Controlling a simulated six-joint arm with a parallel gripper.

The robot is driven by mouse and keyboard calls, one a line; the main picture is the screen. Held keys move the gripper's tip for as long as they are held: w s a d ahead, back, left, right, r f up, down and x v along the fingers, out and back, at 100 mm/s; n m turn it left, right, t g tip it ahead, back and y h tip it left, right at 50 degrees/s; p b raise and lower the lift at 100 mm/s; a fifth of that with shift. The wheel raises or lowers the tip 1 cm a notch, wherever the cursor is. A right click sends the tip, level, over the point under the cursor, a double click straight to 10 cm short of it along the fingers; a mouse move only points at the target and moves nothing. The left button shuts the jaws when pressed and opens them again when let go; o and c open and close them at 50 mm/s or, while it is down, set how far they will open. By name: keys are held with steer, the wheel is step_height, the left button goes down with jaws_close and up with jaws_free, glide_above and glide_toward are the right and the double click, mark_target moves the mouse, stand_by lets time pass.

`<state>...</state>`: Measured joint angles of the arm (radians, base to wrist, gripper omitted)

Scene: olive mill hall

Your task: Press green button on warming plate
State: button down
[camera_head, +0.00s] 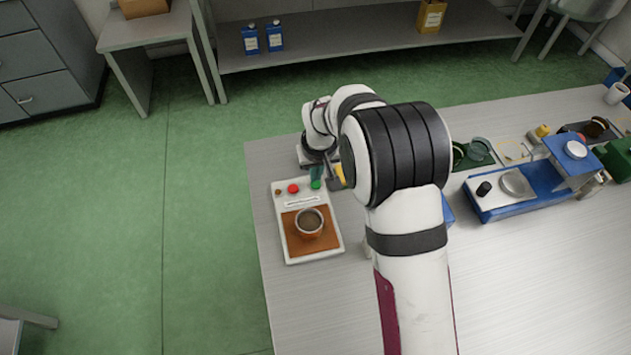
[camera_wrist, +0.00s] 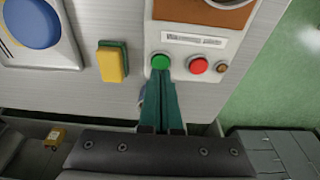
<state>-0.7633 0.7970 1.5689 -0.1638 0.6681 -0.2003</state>
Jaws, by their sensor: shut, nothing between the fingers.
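The warming plate (camera_head: 291,247) is a pale panel with a brown heating pad on the table's left part. A cup (camera_head: 309,223) with dark contents stands on the pad. Along its far edge are a green button (camera_head: 316,184), a red button (camera_head: 293,188) and a small brown knob. In the wrist view the green button (camera_wrist: 160,61) is left of the red button (camera_wrist: 198,65). My gripper (camera_wrist: 160,74) is shut and empty, its teal fingertips at the green button's near edge. I cannot tell whether they touch it. In the head view my gripper (camera_head: 317,173) is just behind the button.
A yellow and green sponge (camera_wrist: 112,64) lies beside the plate. A blue scale (camera_head: 520,205) and several small items stand at the table's right. The table's left edge is close to the plate. The table's front middle is clear.

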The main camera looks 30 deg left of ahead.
mark_target(316, 184)
steer(key=shift+f, duration=0.8)
step_height(316, 184, up, 6)
stand_by(0.5)
